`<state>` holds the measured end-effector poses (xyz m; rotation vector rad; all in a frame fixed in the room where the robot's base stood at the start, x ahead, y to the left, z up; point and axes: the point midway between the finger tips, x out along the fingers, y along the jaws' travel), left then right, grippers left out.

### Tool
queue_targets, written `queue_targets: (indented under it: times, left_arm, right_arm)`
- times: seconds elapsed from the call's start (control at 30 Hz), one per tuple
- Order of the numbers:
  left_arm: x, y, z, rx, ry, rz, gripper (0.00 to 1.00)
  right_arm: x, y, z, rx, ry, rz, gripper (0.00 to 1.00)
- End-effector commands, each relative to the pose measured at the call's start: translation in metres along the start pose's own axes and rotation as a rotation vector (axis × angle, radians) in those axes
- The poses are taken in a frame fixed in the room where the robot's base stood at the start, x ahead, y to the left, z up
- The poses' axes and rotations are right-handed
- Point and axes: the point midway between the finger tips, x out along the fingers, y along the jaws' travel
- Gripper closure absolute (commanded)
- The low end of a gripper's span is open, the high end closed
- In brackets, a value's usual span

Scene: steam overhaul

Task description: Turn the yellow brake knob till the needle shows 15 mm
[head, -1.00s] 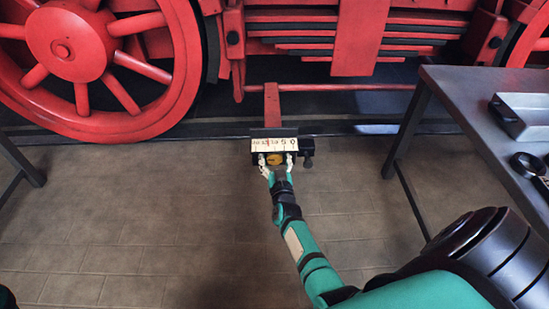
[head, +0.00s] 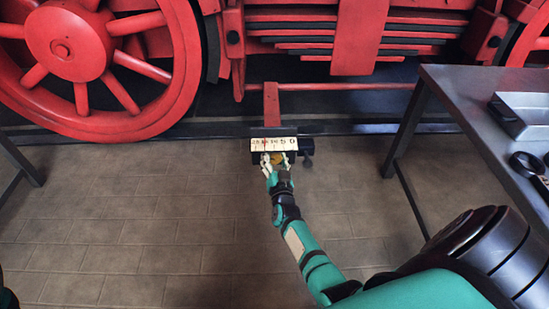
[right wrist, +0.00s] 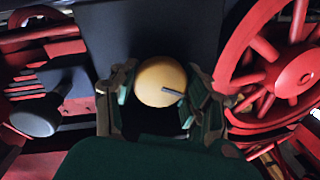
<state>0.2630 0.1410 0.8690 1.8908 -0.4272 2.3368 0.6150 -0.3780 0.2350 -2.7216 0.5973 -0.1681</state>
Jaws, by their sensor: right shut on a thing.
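The yellow brake knob (head: 277,158) sits on the front of a small dark box below the red locomotive frame. A white scale plate (head: 272,144) with dark numerals lies just above it. A thin red line shows left of the plate's middle; its exact reading is too small to tell. My right gripper (head: 276,163) is shut on the knob, one finger on each side. In the right wrist view the round knob (right wrist: 160,82) sits between the fingers, with a dark mark pointing right. My left gripper is not in view.
A red spoked wheel (head: 85,60) stands at the left. A dark cylinder (head: 307,146) sticks out from the box's right side. A grey workbench (head: 450,90) with a metal tray (head: 520,118) stands at the right. The tiled floor in front is clear.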

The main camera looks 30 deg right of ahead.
Motion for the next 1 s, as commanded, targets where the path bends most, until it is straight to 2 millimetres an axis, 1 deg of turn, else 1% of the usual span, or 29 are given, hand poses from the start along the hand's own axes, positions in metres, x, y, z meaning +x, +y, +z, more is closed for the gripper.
queue_targets:
  times: [0.13, 0.17, 0.33, 0.57, 0.7, 0.87, 1.0]
  left_arm:
    - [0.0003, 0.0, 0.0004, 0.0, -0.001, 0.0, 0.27]
    - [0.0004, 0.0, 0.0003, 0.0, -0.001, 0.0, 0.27]
    - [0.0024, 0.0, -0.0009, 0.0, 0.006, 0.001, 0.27]
    - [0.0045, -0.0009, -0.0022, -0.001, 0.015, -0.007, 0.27]
    - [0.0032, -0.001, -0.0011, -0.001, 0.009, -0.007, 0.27]
    - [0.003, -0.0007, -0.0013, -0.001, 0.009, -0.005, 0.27]
    - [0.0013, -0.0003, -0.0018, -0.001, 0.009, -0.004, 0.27]
  right_arm:
    - [-0.0002, -0.0007, 0.0005, -0.001, -0.002, -0.001, 0.85]
    - [-0.0002, -0.0007, 0.0005, -0.002, -0.002, -0.001, 0.52]
    - [-0.0001, -0.0007, 0.0003, -0.003, -0.001, -0.001, 0.3]
    - [-0.0001, -0.0004, 0.0001, -0.003, -0.001, 0.0, 0.29]
    - [-0.0001, -0.0005, -0.0001, -0.031, -0.004, 0.0, 0.29]
    - [-0.0002, -0.0011, 0.0, -0.148, -0.018, 0.0, 0.29]
    - [-0.0002, -0.0006, 0.0003, -0.292, -0.034, 0.001, 0.29]
